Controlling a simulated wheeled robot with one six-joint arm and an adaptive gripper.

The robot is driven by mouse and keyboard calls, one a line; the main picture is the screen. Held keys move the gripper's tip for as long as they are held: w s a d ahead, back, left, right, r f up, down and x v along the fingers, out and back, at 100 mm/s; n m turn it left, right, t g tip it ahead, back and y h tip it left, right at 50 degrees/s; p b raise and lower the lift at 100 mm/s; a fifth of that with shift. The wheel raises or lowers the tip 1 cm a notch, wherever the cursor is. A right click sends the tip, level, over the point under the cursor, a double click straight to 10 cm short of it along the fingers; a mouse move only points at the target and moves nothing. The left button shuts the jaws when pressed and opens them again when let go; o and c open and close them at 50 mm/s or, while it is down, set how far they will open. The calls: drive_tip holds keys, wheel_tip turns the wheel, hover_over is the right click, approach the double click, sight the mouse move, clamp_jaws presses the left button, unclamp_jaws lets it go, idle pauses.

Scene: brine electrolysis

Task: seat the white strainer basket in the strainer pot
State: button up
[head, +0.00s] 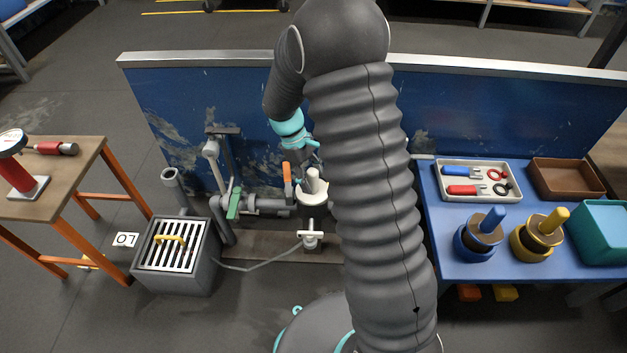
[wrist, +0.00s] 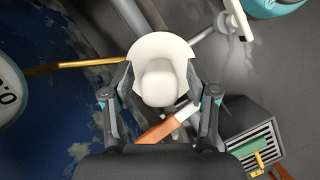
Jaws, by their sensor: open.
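The white strainer basket shows in the wrist view as a rounded white grip (wrist: 160,82) in front of a wider white round part; in the head view its pale stem (head: 312,180) stands up from a white round body. That white body (head: 318,200) on the pipe line appears to be the strainer pot; where basket ends and pot begins is unclear. My gripper (wrist: 158,88) is open, with one finger on each side of the grip. In the head view my gripper (head: 303,170) is at the pot, partly hidden by my arm. I cannot tell how deep the basket sits.
An orange valve handle (head: 287,173) is close beside my gripper, and a green handle (head: 234,204) is further left. A blue panel (head: 200,110) stands behind the pipes. A grated drain box (head: 176,253) is at left, and a blue table (head: 450,230) with tools is at right.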

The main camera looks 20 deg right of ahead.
drive_tip(key=v, duration=1)
drive_tip(key=shift+r, duration=0.4)
drive_tip(key=shift+w, duration=0.1)
drive_tip(key=s+d+r+m+t+y+p, duration=0.1)
drive_tip(key=s+r+m+t, duration=0.3)
drive_tip(key=s+r, duration=0.5)
drive_tip(key=s+d+r+m+t+y+p, duration=0.1)
drive_tip(key=s+r+m+t, duration=0.3)
drive_tip(key=s+r, duration=0.5)
drive_tip(key=s+t+y+p, duration=0.1)
drive_tip(key=s, duration=0.7)
drive_tip(key=shift+d, duration=0.35)
drive_tip(key=shift+s+r, duration=0.1)
drive_tip(key=shift+r, duration=0.05)
